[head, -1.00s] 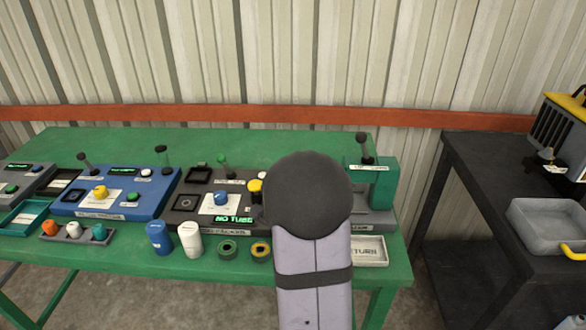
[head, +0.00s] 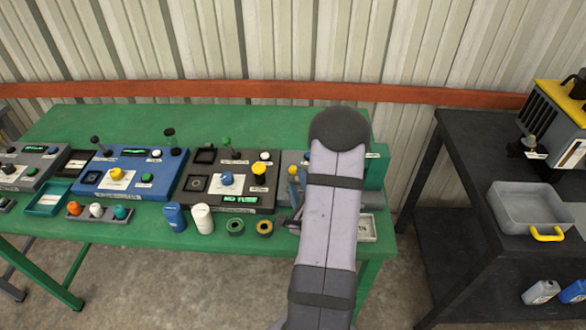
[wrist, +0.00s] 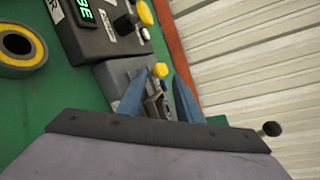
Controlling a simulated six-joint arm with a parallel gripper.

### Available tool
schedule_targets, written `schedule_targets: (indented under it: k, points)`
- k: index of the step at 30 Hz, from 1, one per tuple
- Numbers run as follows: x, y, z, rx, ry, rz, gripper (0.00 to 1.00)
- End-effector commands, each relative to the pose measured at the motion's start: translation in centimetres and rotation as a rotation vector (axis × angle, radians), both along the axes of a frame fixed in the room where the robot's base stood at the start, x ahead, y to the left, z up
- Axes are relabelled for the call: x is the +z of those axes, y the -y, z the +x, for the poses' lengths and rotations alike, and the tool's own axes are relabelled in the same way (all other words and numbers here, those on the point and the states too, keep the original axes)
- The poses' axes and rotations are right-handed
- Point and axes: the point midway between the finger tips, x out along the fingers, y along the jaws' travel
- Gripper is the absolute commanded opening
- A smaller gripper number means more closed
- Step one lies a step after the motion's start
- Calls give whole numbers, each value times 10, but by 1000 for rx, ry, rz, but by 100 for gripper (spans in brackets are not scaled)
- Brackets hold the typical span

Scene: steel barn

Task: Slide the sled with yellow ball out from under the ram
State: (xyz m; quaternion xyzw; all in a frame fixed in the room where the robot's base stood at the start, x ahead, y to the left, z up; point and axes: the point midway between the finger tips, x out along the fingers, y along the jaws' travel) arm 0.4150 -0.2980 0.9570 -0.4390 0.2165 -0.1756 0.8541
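The sled's yellow ball (wrist: 160,70) shows in the wrist view just beyond and between my gripper's blue fingertips, over a grey base (wrist: 115,76). My gripper (wrist: 155,88) is open, with a clear gap between its fingers; no contact with the ball shows. The green press frame (head: 376,172) stands at the table's right end. My arm hides most of the press, so the ram and most of the sled are hidden.
The dark station (head: 207,199) with a green display is directly left of the press. A green ring (head: 234,226) and a yellow ring (head: 265,228) lie in front. A pale return tray (head: 367,229) is right of my arm. A black side table (head: 470,190) stands further right.

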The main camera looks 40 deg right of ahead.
Motion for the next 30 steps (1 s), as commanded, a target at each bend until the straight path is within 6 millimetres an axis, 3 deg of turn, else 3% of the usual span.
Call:
schedule_targets:
  k: [5, 21, 30]
  points:
    - [0, 4, 7, 2, 1, -2, 32]
    - [-12, 32, 55, 1, 0, -3, 32]
    - [-15, 36, 62, 0, 0, -2, 32]
